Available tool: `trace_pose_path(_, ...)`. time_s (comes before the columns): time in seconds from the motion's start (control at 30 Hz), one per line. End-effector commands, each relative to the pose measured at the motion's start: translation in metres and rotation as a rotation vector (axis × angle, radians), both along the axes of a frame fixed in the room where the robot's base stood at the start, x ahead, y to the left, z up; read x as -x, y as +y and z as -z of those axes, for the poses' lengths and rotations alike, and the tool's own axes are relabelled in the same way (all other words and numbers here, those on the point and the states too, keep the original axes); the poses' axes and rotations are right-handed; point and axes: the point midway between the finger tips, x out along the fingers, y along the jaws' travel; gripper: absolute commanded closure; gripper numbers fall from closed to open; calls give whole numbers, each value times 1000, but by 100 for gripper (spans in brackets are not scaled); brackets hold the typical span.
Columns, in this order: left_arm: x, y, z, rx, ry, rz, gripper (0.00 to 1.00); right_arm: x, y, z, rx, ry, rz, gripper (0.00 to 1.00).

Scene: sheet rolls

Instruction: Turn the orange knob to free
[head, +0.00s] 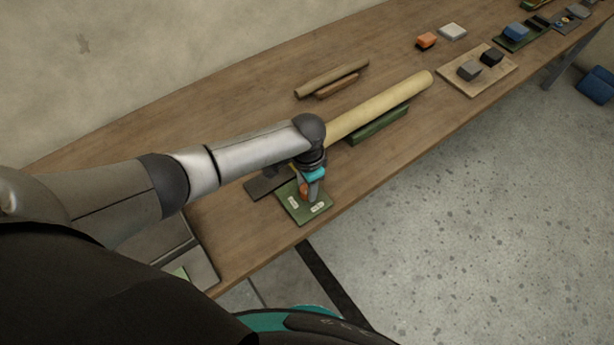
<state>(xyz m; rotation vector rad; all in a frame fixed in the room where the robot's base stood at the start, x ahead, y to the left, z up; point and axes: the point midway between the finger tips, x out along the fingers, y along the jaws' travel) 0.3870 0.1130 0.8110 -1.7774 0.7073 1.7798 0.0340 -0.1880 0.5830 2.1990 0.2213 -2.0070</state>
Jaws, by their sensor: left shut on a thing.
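The orange knob (303,190) stands on a green plate (291,211) near the front edge of the wooden table. Two small pale labels show on the plate; their writing is too small to read. My left gripper (307,192) points down over the plate and is shut on the knob, hiding most of it. Only a bit of orange shows beside the fingers, so I cannot tell which label the knob points to. My right gripper is not in view.
A long pale roll (385,106) lies beyond my left wrist, beside a green block (379,125). Brown rolls (331,78) lie behind it. The table front right of the plate is clear.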

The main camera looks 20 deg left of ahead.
Motion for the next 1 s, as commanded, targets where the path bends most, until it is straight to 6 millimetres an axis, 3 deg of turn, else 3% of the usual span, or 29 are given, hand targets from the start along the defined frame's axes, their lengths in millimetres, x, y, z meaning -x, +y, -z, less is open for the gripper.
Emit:
trace_pose_path(0.03,1,-2,-4,4,5,-46,100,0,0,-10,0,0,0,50)
trace_pose_path(0.4,1,-2,-3,4,4,-397,100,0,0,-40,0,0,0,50)
trace_pose_path(1.0,0,-1,-1,2,1,-825,100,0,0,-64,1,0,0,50)
